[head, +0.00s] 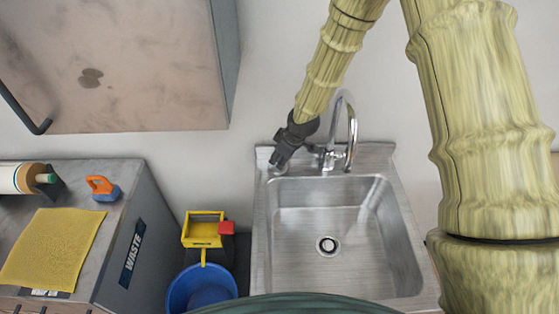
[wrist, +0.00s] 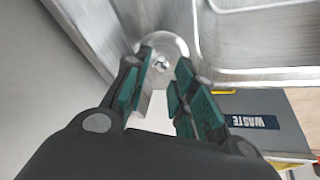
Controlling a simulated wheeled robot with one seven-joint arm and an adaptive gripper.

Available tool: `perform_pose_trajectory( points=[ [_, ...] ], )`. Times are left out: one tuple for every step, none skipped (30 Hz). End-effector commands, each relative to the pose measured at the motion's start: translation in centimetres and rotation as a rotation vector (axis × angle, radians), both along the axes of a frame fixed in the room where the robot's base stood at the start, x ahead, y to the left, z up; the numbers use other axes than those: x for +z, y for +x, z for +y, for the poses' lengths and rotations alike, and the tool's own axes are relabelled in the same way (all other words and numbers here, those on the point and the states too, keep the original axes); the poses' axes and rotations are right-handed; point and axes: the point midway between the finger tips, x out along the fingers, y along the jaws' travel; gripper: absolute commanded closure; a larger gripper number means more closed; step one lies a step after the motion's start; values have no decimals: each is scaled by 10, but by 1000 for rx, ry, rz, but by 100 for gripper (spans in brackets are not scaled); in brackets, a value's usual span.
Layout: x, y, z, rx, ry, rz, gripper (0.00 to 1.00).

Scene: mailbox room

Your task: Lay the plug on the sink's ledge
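The sink (head: 345,235) is a steel basin with a flat ledge (head: 375,158) along its back. My gripper (head: 279,164) is over the back left corner of this ledge, left of the tap. In the wrist view, a round silver plug (wrist: 178,47) with a small knob shows at the fingertips, against the ledge (wrist: 105,25). My gripper (wrist: 165,65) has its two green-padded fingers apart, with the knob between them and a gap showing. Whether the plug rests fully on the ledge is hard to tell. In the head view the gripper largely hides the plug.
A chrome tap (head: 345,130) stands close right of my gripper. The drain (head: 328,246) is in the basin floor. A waste cabinet (head: 130,235) with a yellow cloth (head: 52,247) stands left, with a blue bucket (head: 190,285) between. A wall cabinet (head: 120,70) hangs above left.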

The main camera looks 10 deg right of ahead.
Motion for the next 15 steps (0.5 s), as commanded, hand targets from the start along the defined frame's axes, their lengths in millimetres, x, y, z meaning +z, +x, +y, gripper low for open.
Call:
perform_pose_trajectory(
  points=[
    [5, -1, -1, 0, 1, -2, 74],
    [8, -3, -2, -1, 1, -2, 74],
    [12, -4, -3, -2, 2, -2, 74],
    [16, -5, -4, -2, 2, -3, 74],
    [19, -6, -5, -2, 2, -2, 74],
    [23, -8, -6, -2, 1, -2, 74],
    [26, -9, -6, -1, 1, -2, 74],
    [29, -10, -7, -1, 1, -2, 74],
    [34, -12, -8, -2, 2, -2, 74],
    [37, -12, -9, -2, 2, -3, 74],
    [41, -13, -10, -2, 2, -3, 74],
    [45, -15, -10, -2, 1, -2, 74],
    [48, -17, -11, -1, 2, -3, 74],
    [51, -18, -12, -1, 2, -3, 74],
    [56, -19, -13, -1, 2, -3, 74]
  ],
)
